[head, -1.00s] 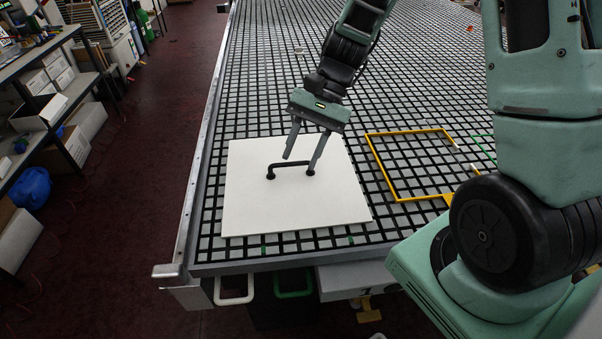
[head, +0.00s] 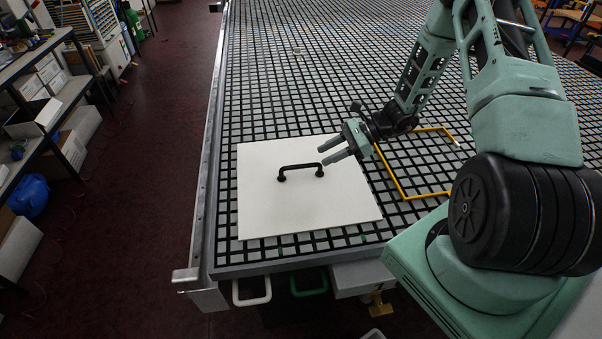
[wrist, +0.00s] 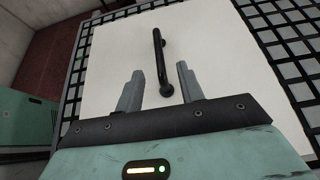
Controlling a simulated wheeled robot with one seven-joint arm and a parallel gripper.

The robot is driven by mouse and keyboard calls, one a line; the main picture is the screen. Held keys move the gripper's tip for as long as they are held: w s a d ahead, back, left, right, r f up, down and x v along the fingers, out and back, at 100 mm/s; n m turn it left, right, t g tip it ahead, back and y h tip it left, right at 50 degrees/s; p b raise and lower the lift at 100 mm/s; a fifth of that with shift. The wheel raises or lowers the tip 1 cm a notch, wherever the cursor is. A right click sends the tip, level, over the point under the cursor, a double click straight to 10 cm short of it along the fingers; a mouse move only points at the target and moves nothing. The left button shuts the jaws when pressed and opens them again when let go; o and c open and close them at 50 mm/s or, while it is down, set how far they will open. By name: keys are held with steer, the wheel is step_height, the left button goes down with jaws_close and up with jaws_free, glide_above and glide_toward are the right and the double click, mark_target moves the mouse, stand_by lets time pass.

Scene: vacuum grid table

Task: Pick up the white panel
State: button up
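The white panel (head: 262,209) lies flat on the grid table, near its front left corner. A black bar handle (head: 300,168) stands up from the panel's middle. My gripper (head: 329,151) is low over the panel's right side, tilted, with its fingers pointing left toward the handle's right end. In the wrist view the two grey fingers (wrist: 159,78) are apart with a clear gap. The handle (wrist: 159,62) runs away from the gripper there, its near foot showing between the fingers. I cannot tell that either finger touches it. The panel also shows in the wrist view (wrist: 205,50).
The black grid table (head: 300,90) has a raised metal edge (head: 207,150) left of the panel. A yellow frame (head: 398,188) lies on the grid to the right. Shelving (head: 45,110) stands at the far left across a dark red floor.

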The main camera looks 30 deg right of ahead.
mark_target(301, 165)
steer(key=x, duration=0.3)
steer(key=shift+w+a+p, duration=0.1)
steer(key=shift+a+p, duration=0.1)
steer(key=shift+p, duration=0.2)
steer(key=p+x, duration=0.2)
steer(key=x, duration=0.2)
steer(key=shift+a+p, duration=0.35)
steer(key=shift+a, duration=0.05)
steer(key=shift+w+a+f, duration=0.2)
steer(key=shift+a+f, duration=0.05)
steer(key=shift+c, duration=0.4)
jaws_close()
steer(key=shift+w+r, duration=0.1)
